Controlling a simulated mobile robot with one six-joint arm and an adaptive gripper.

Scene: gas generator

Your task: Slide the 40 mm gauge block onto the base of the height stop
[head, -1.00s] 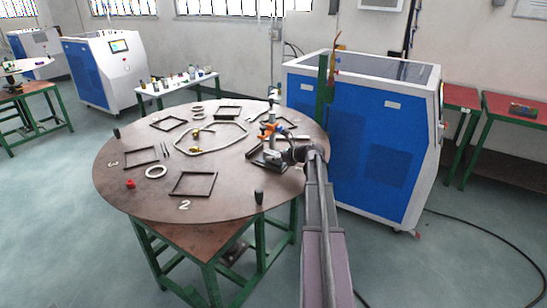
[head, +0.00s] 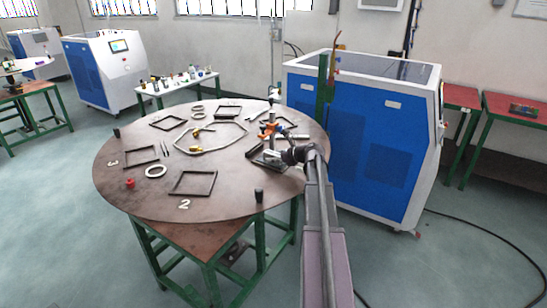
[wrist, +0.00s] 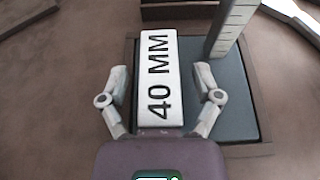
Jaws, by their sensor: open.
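The 40 mm gauge block (wrist: 159,60) is a white bar with black "40 MM" lettering. In the wrist view it lies along the left part of the height stop's dark flat base (wrist: 228,105). The stop's graduated column (wrist: 232,28) rises at the upper right, to the right of the block. My gripper (wrist: 160,78) is open, with one finger on each side of the block and a visible gap on both sides. The block's near end is close to my purple gripper body. In the head view my gripper (head: 277,156) is low at the table's right side, and the block is too small to make out.
An orange-clamped stand (head: 269,128) is just behind my gripper. A blue-white cabinet (head: 360,140) stands close on the right.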

